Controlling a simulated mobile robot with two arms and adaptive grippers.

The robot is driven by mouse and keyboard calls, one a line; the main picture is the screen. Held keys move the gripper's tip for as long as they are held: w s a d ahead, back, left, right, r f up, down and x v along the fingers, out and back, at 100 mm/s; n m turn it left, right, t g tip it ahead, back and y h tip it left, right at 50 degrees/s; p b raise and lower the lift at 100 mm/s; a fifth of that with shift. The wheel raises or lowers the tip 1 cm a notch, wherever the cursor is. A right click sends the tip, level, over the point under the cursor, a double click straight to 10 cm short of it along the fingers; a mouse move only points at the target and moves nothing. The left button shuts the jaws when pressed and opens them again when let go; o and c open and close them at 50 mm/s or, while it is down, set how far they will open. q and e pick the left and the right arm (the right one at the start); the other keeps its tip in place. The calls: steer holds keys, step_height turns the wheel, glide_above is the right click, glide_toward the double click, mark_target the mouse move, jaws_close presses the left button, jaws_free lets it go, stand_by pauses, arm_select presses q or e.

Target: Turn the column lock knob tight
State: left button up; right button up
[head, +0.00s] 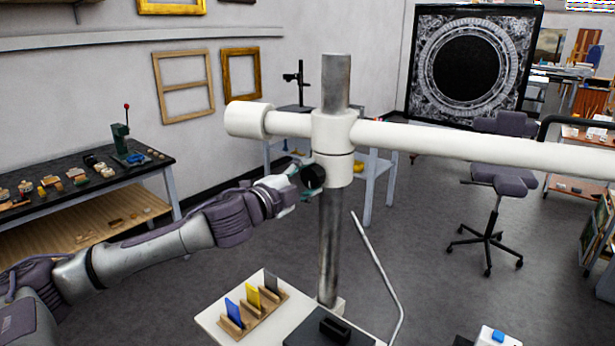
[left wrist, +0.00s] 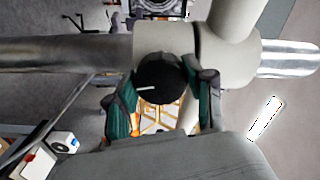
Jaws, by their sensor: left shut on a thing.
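The column lock knob (head: 313,177) is a black round knob on the left side of the white collar (head: 334,150), which sits around the steel column (head: 329,245). In the left wrist view the knob (left wrist: 163,78) faces me and has a white line on its face, pointing left and nearly level. My left gripper (head: 296,178) is at the knob. In the left wrist view its two green and dark fingers (left wrist: 165,100) are on either side of the knob, shut on it. The far side of the knob is hidden. My right gripper is not in view.
A white horizontal arm (head: 450,142) runs across from the collar. Below is a white table (head: 212,317) with a wooden rack (head: 254,314) of coloured cards. A workbench (head: 150,160) stands at left, an office chair (head: 495,185) at right. The floor between is open.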

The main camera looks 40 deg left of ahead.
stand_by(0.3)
arm_select(q)
steer(key=o, duration=1.2)
steer(key=shift+c, duration=0.2)
